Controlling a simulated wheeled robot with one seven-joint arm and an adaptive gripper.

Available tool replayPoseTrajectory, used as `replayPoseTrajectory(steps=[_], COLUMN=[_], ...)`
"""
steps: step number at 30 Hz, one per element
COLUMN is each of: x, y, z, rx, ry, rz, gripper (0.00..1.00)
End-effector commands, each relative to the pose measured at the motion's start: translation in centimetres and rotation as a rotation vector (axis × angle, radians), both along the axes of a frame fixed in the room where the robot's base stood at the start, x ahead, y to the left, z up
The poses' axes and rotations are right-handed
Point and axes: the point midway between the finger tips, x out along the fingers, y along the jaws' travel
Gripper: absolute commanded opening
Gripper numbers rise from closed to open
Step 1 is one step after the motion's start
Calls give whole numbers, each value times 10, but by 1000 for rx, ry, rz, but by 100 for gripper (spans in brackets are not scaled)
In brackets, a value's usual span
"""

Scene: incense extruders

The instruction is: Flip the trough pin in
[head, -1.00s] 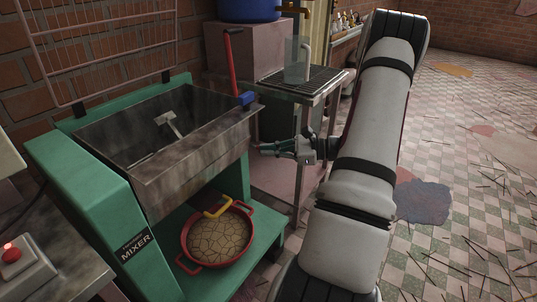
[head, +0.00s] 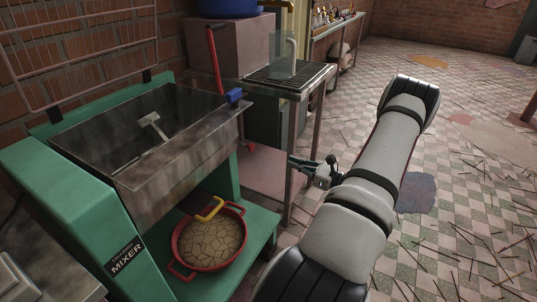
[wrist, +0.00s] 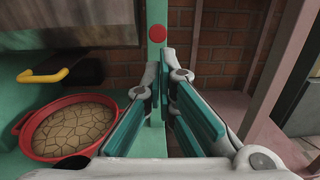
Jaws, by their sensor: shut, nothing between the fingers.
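The grey metal trough (head: 165,150) sits in the green mixer frame (head: 85,215). A blue block (head: 235,96) is at its right corner, by a long red lever (head: 214,62). A yellow handle (head: 210,209) shows below the trough; in the wrist view it is on a black arm (wrist: 45,76). A round red knob (wrist: 157,33) is on a green post ahead. I cannot tell which of these is the trough pin. My gripper (head: 291,164) is shut and empty, right of the mixer and apart from it; its teal pads show in the wrist view (wrist: 160,100).
A red pan (head: 212,243) with a cracked tan filling stands on the green shelf under the trough. A metal table (head: 290,82) with a clear jug (head: 283,55) stands behind my gripper. Tiled floor to the right is open, with scattered sticks.

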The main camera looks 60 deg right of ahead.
Motion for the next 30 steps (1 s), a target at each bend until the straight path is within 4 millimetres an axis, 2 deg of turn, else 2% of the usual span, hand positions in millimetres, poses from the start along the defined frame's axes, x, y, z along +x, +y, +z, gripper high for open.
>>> replayPoseTrajectory(steps=[5, 15, 21, 30], x=[20, 87, 119, 138], y=[2, 4, 5, 5], z=[-1, 0, 2, 3], rx=[0, -1, -1, -1], ry=[0, 0, -1, 0], rz=[4, 5, 4, 2], gripper=[0, 0, 0, 0])
